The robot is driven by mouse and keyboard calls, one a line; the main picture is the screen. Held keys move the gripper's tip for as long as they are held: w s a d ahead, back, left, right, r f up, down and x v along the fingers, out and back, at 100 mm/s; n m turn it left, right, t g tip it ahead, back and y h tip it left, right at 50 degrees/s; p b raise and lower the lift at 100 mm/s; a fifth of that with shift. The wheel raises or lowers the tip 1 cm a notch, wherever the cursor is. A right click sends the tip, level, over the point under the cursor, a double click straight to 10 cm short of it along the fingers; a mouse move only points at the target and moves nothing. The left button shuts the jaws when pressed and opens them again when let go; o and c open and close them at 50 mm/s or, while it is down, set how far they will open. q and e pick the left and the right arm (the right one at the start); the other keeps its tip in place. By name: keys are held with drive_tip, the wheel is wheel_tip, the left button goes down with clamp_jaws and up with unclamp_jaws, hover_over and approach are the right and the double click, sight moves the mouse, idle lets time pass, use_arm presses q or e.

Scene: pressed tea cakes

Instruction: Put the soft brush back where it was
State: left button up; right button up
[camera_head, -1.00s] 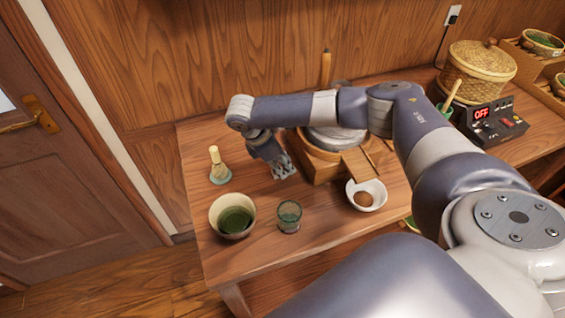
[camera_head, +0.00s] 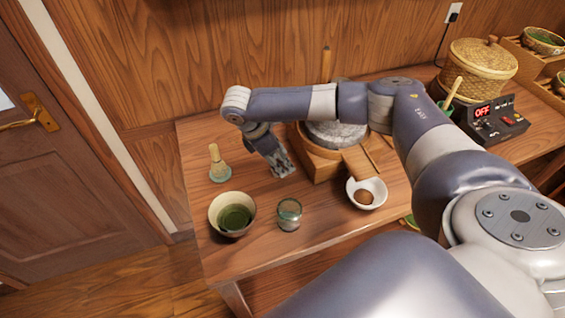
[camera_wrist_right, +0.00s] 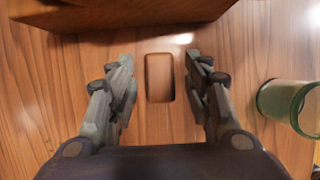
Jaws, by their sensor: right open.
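I cannot clearly tell which thing is the soft brush. A pale upright whisk-like brush (camera_head: 218,158) stands on a small green base at the table's left. A thin stick (camera_head: 371,156) lies beside the mill's wooden tongue. My right gripper (camera_head: 284,170) is open and low over the table, between the whisk-like brush and the mill. In the right wrist view its spread fingers (camera_wrist_right: 162,92) are on either side of a small brown rectangular piece (camera_wrist_right: 160,78), apart from it. The gripper hides this piece in the head view. My left gripper is not in view.
The stone mill (camera_head: 335,134) in its wooden base is right of the gripper. A green glass jar (camera_head: 289,214), a bowl of green powder (camera_head: 217,202) and a white bowl (camera_head: 380,196) stand in front. A basket (camera_head: 478,72) and control box (camera_head: 492,125) are farther right.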

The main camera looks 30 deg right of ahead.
drive_tip(key=b+v, duration=0.1)
drive_tip(key=v, duration=0.9)
drive_tip(key=shift+b, duration=0.35)
drive_tip(key=shift+a+r, duration=0.15)
drive_tip(key=shift+r, duration=0.05)
